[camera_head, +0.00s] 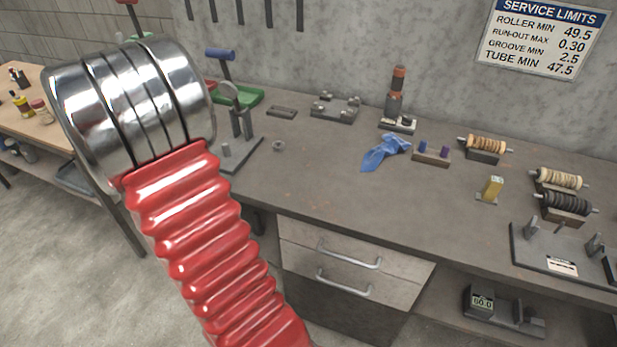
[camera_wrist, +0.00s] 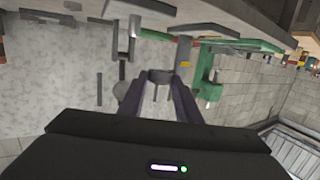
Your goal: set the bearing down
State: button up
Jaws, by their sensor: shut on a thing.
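In the wrist view, my gripper (camera_wrist: 161,85) reaches away with its two dark fingers drawn together at the tips. They are shut on a small grey ring-like piece, the bearing (camera_wrist: 160,75), held at the very ends of the fingers. Its far side and exact tilt are too small to tell. In the head view, my red ribbed arm sleeve and shiny metal joint fill the left side, and I cannot make out the gripper or the held bearing there.
A blue cloth (camera_head: 385,152), a yellow block (camera_head: 491,189) and several wound rollers (camera_head: 563,204) occupy the right. The bench's front middle is clear.

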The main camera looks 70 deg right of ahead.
jog(key=s+d+m+g, duration=0.3)
jog(key=s+d+g, duration=0.1)
jog(key=s, duration=0.6)
jog(key=s+d+m+g+y, duration=0.1)
jog(key=s+d+m+g, duration=0.2)
jog(key=s, duration=0.7)
jog(key=s+d+f+m+g, duration=0.1)
jog(key=s+d+m+g, duration=0.3)
jog(key=s+g, duration=0.3)
jog(key=s, duration=0.4)
jog(key=shift+d, duration=0.3)
jog(key=shift+f, duration=0.2)
send_over(313, 182)
jog(key=shift+f, duration=2.8)
jog(key=shift+f, duration=0.1)
jog(key=shift+f, duration=2)
jog(key=shift+f, duration=0.1)
